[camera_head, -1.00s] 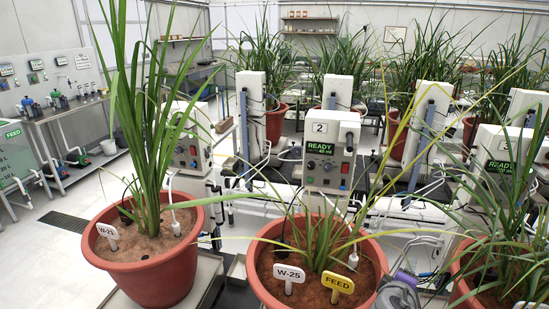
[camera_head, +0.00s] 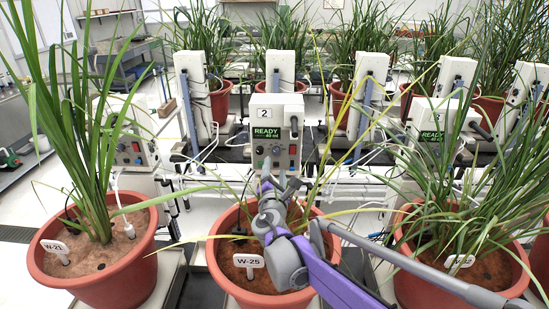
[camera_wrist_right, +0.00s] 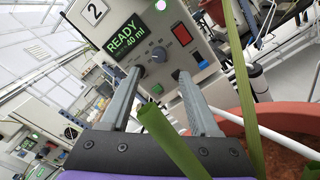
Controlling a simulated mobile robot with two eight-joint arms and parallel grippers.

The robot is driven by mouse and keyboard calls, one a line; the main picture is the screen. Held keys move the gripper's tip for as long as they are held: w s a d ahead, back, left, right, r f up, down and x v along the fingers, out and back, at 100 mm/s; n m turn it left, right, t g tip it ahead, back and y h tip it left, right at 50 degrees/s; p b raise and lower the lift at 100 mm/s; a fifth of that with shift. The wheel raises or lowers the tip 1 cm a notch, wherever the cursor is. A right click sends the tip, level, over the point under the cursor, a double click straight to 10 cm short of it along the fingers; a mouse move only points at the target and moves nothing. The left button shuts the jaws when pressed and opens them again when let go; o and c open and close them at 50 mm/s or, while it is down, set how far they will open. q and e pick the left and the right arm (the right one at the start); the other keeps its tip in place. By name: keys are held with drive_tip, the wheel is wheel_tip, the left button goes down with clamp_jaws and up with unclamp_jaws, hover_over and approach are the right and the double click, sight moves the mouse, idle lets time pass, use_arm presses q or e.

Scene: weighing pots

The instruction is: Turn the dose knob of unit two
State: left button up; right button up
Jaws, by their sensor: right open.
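Unit two (camera_head: 277,110) is a white box marked "2" with a green display reading "READY 40 ml". It stands behind the W-25 pot (camera_head: 226,262). Its panel also shows in the right wrist view, with a dark round knob (camera_wrist_right: 158,54) below the display and a red switch (camera_wrist_right: 181,34) beside it. My right gripper (camera_head: 280,176) reaches over the pot to the lower panel. In the wrist view its two fingers (camera_wrist_right: 158,80) are apart, with nothing held; the knob appears just beyond and between the tips. Contact cannot be told. My left gripper is not in view.
A green leaf (camera_wrist_right: 170,140) crosses between the fingers in the wrist view, close to the camera. Potted plants W-21 (camera_head: 60,248) and W-32 (camera_head: 460,262) stand either side. Yellowish leaves stretch around my right arm. Neighbouring units (camera_head: 130,140) flank unit two.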

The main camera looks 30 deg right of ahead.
sight(276, 153)
drive_tip(key=x, duration=0.7)
drive_tip(key=shift+w+d+r, duration=0.1)
drive_tip(key=shift+w+d, duration=0.05)
drive_tip(key=shift+w, duration=0.05)
clamp_jaws()
